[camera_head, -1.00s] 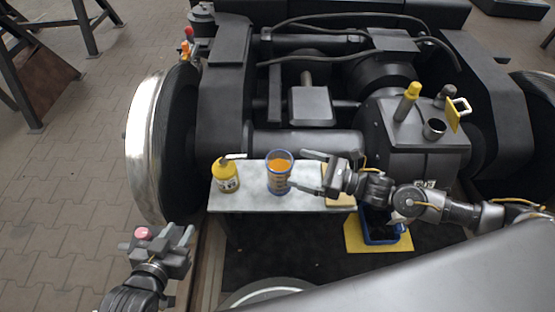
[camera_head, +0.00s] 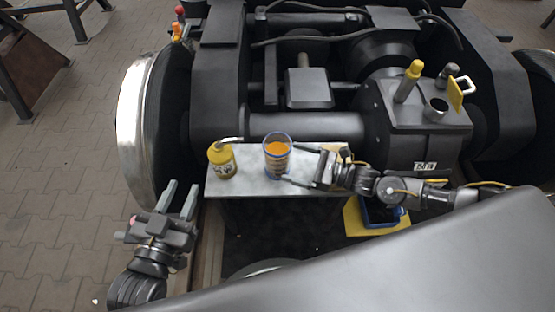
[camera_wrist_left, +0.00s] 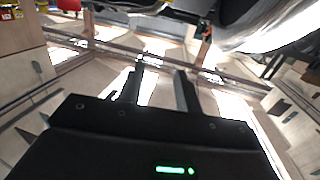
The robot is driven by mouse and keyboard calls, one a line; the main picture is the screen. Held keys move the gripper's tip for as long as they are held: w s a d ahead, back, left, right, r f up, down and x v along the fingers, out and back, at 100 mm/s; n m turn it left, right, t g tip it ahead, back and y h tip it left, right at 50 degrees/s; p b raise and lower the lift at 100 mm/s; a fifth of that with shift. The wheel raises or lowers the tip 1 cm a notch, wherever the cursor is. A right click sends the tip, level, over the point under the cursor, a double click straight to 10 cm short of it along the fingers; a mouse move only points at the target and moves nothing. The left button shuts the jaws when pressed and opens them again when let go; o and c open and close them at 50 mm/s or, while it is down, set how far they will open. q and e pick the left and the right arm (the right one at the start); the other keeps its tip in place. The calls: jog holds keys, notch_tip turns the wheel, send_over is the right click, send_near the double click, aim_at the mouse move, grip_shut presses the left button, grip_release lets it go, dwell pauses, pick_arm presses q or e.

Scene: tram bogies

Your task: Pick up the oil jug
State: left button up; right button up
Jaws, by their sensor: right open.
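The oil jug, a clear jug with a blue rim and orange oil (camera_head: 277,156), stands upright on a light grey plate (camera_head: 245,184) in the head view. My right gripper (camera_head: 290,164) is open just right of the jug, fingers pointing left at it. The lower fingertip is close to the jug's base; I cannot tell if it touches. My left gripper (camera_head: 181,188) is open and empty, left of the plate and lower in the picture, fingers pointing up. In the left wrist view its two fingers (camera_wrist_left: 159,88) are apart with nothing between them.
A yellow oil can (camera_head: 222,162) with a thin spout stands left of the jug. The dark bogie frame (camera_head: 219,90) and bright wheel (camera_head: 135,130) rise behind and left. A blue bin (camera_head: 380,213) on a yellow base lies below right. Paved floor is free at left.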

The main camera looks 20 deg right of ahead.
aim_at(277, 157)
jog(key=x, duration=0.5)
jog(key=shift+w+a, duration=0.15)
jog(key=shift+a, duration=0.1)
jog(key=shift+w+a, duration=0.2)
jog(key=shift+a, duration=0.1)
pick_arm(q)
jog(key=shift+s+d+r+t+h, duration=0.2)
jog(key=shift+d+r+t+h, duration=0.25)
jog(key=shift+r, duration=0.4)
pick_arm(e)
jog(key=c, duration=1.1)
